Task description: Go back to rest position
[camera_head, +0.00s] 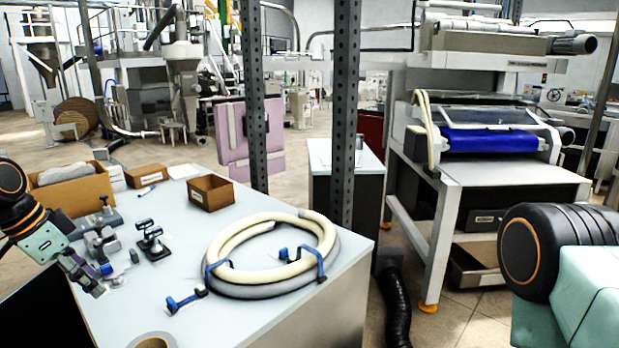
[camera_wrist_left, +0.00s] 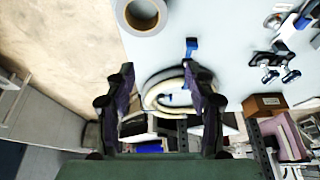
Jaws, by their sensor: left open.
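My left gripper (camera_head: 88,278) is at the left edge of the table in the head view, beside a few small metal and blue fittings. In the left wrist view its two fingers (camera_wrist_left: 160,80) stand apart with nothing between them, so it is open and empty. My left arm comes in from the left edge. The right arm shows only as a thick black and teal link at the right edge; its gripper is out of frame.
A pale table (camera_head: 185,225) holds a coiled cream hose (camera_head: 305,262) with blue clamps, small black fittings (camera_head: 152,245), a brown bin (camera_head: 211,192), a cardboard box (camera_head: 85,195) and a tape roll (camera_head: 153,341). Dark perforated posts (camera_head: 345,110) stand behind. A roller machine (camera_head: 490,140) stands right.

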